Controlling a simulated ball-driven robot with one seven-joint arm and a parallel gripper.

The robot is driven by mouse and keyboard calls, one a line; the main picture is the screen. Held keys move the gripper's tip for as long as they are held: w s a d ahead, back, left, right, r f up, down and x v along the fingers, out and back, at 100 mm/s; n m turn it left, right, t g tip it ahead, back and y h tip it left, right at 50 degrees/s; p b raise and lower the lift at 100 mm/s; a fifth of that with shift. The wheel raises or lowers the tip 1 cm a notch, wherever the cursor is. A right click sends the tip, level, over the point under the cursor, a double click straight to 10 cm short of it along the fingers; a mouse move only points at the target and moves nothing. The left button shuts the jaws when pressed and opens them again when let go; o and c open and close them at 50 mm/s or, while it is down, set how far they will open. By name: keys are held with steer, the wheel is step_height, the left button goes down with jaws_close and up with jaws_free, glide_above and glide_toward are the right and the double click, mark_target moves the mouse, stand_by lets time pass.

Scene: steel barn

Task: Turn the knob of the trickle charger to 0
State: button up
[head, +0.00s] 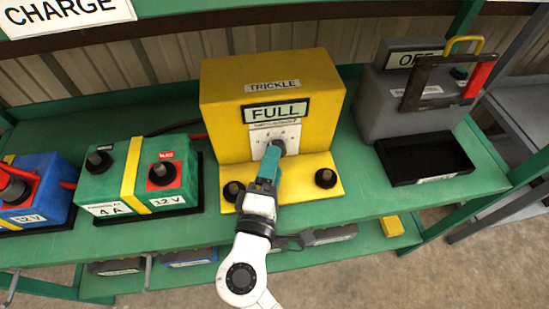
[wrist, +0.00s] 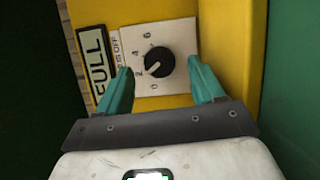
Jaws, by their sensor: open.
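The trickle charger (head: 225,105) is a yellow box on the green bench, labelled TRICKLE, with a FULL display (head: 275,111). Its black knob (wrist: 154,62) sits on a white dial plate (wrist: 172,35) marked with numbers including 0, 2, 4 and 6. The knob's white pointer mark seems to aim near the 2. My gripper (wrist: 160,66) is open, with one teal finger on each side of the knob; I cannot tell if either touches it. In the head view my gripper (head: 270,164) partly covers the knob (head: 279,146).
Right is a grey machine (head: 375,105) with an OFF display, a red-handled clamp and a black tray (head: 430,158). Two black posts (head: 325,178) stand on the yellow base.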

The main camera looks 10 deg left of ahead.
steer(key=s, duration=0.5)
steer(key=s+a, duration=0.1)
steer(key=s, duration=0.2)
steer(key=shift+s+f, duration=0.1)
steer(key=shift+s, duration=0.15)
